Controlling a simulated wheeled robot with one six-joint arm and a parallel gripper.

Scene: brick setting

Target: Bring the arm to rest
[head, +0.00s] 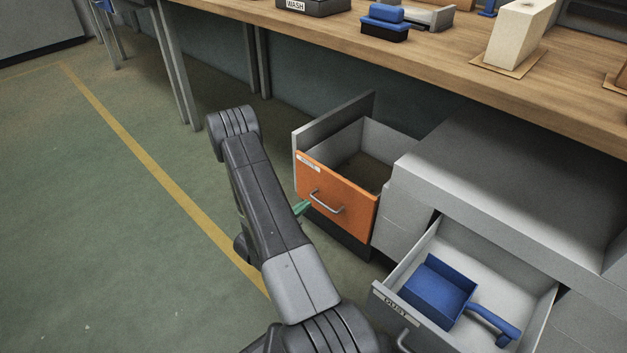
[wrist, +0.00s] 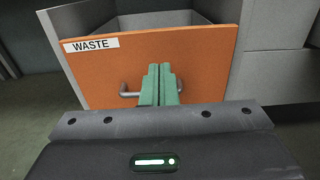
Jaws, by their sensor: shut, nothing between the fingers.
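My arm reaches forward from the bottom of the head view, over the floor and left of the drawers. My gripper (wrist: 160,85) has green fingers, which are shut together with nothing between them in the wrist view. In the head view only a bit of green finger (head: 301,208) shows beside the arm, near the orange drawer front; the rest is hidden by the arm. In the wrist view the fingers stand in front of the handle (wrist: 128,91) of the orange WASTE drawer (wrist: 205,62). I cannot tell whether they touch it.
The WASTE drawer (head: 335,196) is open and looks empty inside. The DUST drawer (head: 384,292) is open at lower right, with a blue dustpan (head: 437,288) in it. A wooden bench (head: 440,58) runs above. The green floor (head: 90,220) at left is clear.

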